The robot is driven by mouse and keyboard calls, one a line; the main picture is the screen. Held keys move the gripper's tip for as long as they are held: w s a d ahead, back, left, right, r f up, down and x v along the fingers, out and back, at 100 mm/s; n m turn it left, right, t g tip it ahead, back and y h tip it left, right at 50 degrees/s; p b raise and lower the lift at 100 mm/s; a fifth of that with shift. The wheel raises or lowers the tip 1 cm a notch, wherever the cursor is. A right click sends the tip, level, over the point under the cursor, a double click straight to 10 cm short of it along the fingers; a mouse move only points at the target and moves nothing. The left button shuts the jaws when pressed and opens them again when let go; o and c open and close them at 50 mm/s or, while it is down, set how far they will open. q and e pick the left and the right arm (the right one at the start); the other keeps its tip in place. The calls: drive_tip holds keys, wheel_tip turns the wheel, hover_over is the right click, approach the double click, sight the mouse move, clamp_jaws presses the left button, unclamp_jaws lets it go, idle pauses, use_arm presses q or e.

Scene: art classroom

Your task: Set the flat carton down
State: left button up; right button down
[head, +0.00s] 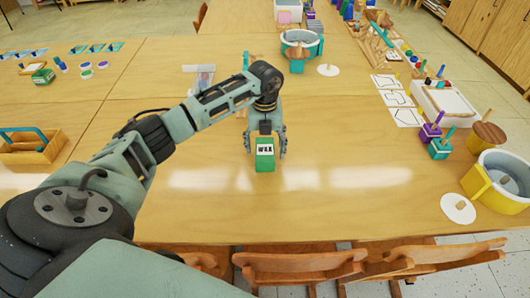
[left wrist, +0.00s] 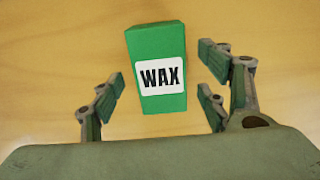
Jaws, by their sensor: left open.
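A green carton labelled WAX (head: 265,158) is on the wooden table, below my left gripper in the head view. In the left wrist view the carton (left wrist: 155,65) lies between and ahead of the open fingers, with clear gaps on both sides. My left gripper (head: 266,152) is open, its fingers on either side of the carton and apart from it. The gripper also shows in the left wrist view (left wrist: 163,95). Whether the carton rests fully on the table cannot be told for certain. My right gripper is not in view.
The wooden table (head: 350,205) is clear around the carton. A yellow pot (head: 480,190), a white disc (head: 458,208) and paint blocks stand at the right. A wooden caddy (head: 30,152) is at the left. Chairs (head: 300,264) line the near edge.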

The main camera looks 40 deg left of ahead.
use_arm(q)
drive_tip(key=shift+f, duration=1.15)
drive_tip(key=c, duration=1.5)
drive_tip(key=shift+r, duration=0.15)
